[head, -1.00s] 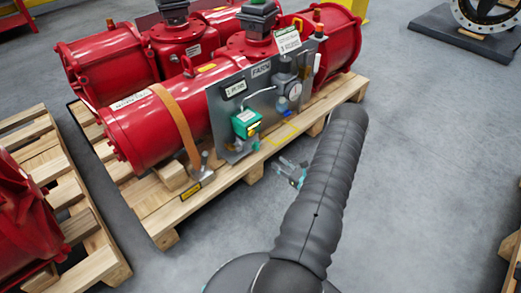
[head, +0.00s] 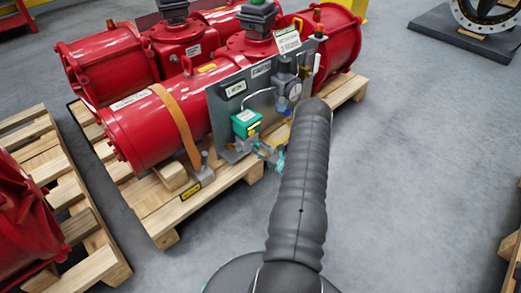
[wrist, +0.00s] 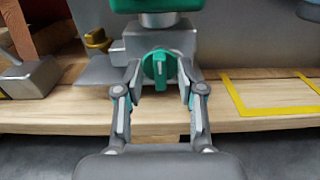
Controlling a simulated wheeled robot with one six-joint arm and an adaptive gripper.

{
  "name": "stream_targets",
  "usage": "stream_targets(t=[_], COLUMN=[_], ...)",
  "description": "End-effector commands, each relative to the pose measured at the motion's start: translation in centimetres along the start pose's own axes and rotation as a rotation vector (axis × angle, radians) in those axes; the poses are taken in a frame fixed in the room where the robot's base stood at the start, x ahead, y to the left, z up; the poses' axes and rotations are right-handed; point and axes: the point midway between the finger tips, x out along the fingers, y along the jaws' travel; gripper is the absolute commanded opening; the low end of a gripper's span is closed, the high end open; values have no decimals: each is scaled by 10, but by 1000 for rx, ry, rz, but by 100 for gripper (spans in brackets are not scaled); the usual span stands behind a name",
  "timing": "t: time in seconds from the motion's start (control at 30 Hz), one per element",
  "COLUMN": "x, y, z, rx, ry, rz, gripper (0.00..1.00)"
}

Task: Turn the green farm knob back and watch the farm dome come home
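The green knob (wrist: 159,69) is a round teal dial with an upright bar grip, on the front of a grey valve block (wrist: 120,50), centred in the wrist view. My gripper (wrist: 159,82) is open, with one finger on each side of the knob and gaps showing between fingers and bar. In the head view my gripper (head: 271,156) is at the panel's lower edge, partly hidden by my arm, and the knob cannot be made out. A dark box with a green top (head: 258,14) stands on the red actuator; I cannot tell if it is the dome.
A grey panel (head: 227,107) carries a teal box (head: 245,123), tubing and a gauge (head: 294,90). A yellow-brass fitting (wrist: 97,41) sits left of the knob. The red actuator (head: 140,130) rests on a wooden pallet (head: 213,190).

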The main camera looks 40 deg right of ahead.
Motion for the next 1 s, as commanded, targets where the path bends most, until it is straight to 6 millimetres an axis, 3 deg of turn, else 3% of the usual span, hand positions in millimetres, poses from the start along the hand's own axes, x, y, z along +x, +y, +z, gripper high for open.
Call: stream_targets(t=[0.07, 0.1, 0.23, 0.67, 1.0], x=[0, 0, 0, 0, 0], y=[0, 0, 0, 0, -1], z=[0, 0, 0, -1, -2], rx=[0, 0, 0, 34, 251], ry=[0, 0, 0, 0, -1], rz=[0, 0, 0, 1, 1], gripper=[39, 34, 1, 0, 0])
